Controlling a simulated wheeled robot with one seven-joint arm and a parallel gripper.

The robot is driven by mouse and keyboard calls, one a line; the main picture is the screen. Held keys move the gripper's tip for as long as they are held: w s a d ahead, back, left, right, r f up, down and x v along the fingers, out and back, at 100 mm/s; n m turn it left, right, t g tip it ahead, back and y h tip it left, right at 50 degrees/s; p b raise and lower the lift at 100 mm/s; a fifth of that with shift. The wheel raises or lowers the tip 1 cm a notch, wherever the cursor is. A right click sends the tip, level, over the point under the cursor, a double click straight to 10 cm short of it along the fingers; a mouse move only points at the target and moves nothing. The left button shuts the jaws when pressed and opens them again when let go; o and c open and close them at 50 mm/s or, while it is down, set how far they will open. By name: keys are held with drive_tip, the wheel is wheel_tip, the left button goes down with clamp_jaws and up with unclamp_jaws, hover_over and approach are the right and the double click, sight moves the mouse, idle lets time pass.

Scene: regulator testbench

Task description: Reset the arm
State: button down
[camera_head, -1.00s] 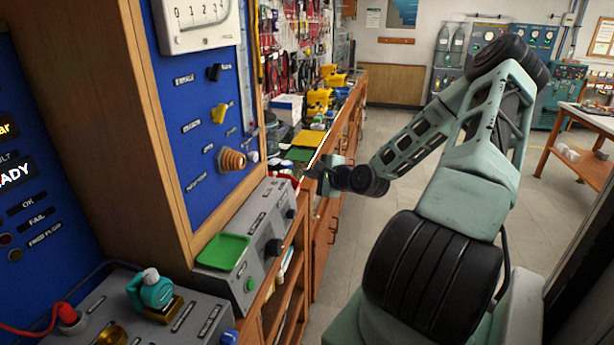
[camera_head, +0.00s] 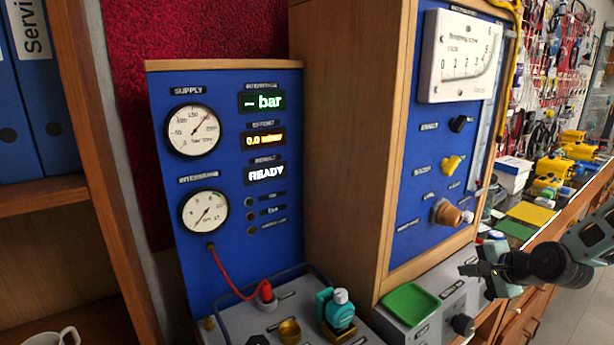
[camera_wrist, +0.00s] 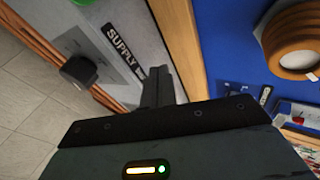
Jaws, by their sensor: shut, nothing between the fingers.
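My gripper (camera_head: 476,269) is at the right of the head view, in front of the grey control box of the right bench. Its fingers are together with nothing between them. In the wrist view the shut fingers (camera_wrist: 157,88) stand out over the grey box (camera_wrist: 125,20), beside a label reading "SUPPLY" and a black knob (camera_wrist: 78,71). A copper-coloured knob (camera_wrist: 292,42) on the blue panel is at the upper right there. Part of my arm (camera_head: 560,262) shows at the right edge of the head view.
The left blue panel (camera_head: 285,175) has two gauges and a lit "READY" display. A teal regulator (camera_head: 341,310) and a red hose fitting (camera_head: 266,290) sit on its bench. A green tray (camera_head: 410,303) lies on the grey box. Yellow devices (camera_head: 548,186) stand farther right.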

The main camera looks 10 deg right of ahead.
drive_tip(key=a+n+g, duration=0.1)
drive_tip(key=a+n, duration=0.1)
drive_tip(key=a, duration=0.1)
drive_tip(key=s+a+n+g, duration=0.1)
drive_tip(key=a+n, duration=0.1)
drive_tip(key=a, duration=0.2)
drive_tip(key=a+n+g, duration=0.1)
drive_tip(key=a+n, duration=0.1)
drive_tip(key=a, duration=0.1)
drive_tip(key=shift+s+a+f+y+b, duration=0.25)
drive_tip(key=shift+a+f+y+b, duration=0.05)
drive_tip(key=shift+a+y, duration=0.1)
drive_tip(key=s+a+r+n+g+h+b, duration=0.1)
drive_tip(key=s+a+r+n+g, duration=0.15)
drive_tip(key=s+a+n, duration=0.55)
drive_tip(key=s+a+r+n+g+b, duration=0.15)
drive_tip(key=s+a+n+g, duration=0.35)
drive_tip(key=a, duration=0.6)
drive_tip(key=s+a+r+n, duration=0.2)
drive_tip(key=s, duration=0.4)
drive_tip(key=s+a+r+n+h, duration=0.1)
drive_tip(key=s+a+r+n, duration=0.1)
drive_tip(key=s, duration=0.5)
drive_tip(key=shift+a+n, duration=0.15)
drive_tip(key=shift+n, duration=0.45)
